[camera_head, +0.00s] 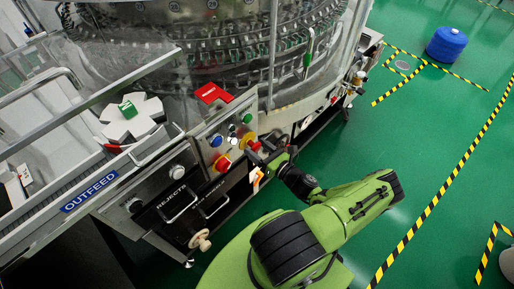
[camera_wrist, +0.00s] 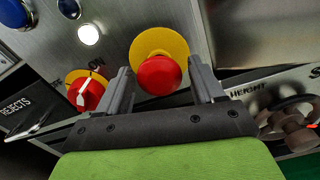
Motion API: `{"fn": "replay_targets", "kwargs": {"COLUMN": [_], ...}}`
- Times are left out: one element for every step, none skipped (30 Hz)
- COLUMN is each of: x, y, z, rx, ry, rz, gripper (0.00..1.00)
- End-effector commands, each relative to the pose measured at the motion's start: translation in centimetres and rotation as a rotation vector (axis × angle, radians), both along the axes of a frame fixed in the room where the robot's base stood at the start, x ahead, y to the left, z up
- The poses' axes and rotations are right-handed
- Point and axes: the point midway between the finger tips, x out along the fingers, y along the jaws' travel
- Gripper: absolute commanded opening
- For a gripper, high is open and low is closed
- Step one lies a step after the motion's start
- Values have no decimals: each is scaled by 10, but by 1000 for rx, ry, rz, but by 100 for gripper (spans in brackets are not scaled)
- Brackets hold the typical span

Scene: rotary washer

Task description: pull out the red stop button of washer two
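The red stop button (camera_wrist: 159,76) with its yellow collar is on the steel panel, in the upper middle of the wrist view. In the head view its yellow collar (camera_head: 248,138) shows just beyond my gripper (camera_head: 260,151), which partly hides the button. In the wrist view my gripper (camera_wrist: 164,88) is open, with one finger to the left and one to the right of the red button. Both fingers appear apart from it. I cannot tell how deep they reach along the button.
A red rotary switch (camera_wrist: 85,92) on a yellow plate is close to the left finger. A lit white button (camera_wrist: 88,34) and a blue button (camera_wrist: 15,13) are further up left. A handwheel (camera_wrist: 294,122) is at the right. The green floor (camera_head: 400,130) is largely clear.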

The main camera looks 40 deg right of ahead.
Motion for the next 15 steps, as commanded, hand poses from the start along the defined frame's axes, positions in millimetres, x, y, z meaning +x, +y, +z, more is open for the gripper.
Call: {"fn": "replay_targets", "kwargs": {"x": [0,0,0,0,0,1,1,1,0,-1,-4,-9,-14,-20,-30], "y": [0,0,0,0,0,0,0,0,0,0,0,-1,-1,-2,-2], "z": [0,0,0,0,0,0,0,0,1,1,1,1,1,2,2], "rx": [0,0,0,0,0,0,0,0,0,0,0,-1,-1,-1,1], "ry": [-1,-1,-1,-1,-1,-1,-1,-1,-1,-1,-1,-1,1,0,1], "rz": [0,0,0,1,1,1,1,1,1,0,0,-1,-3,-3,-5], "gripper": [75,75,75,75,75,75,75,75,75,75,75,75,75,75,75]}}
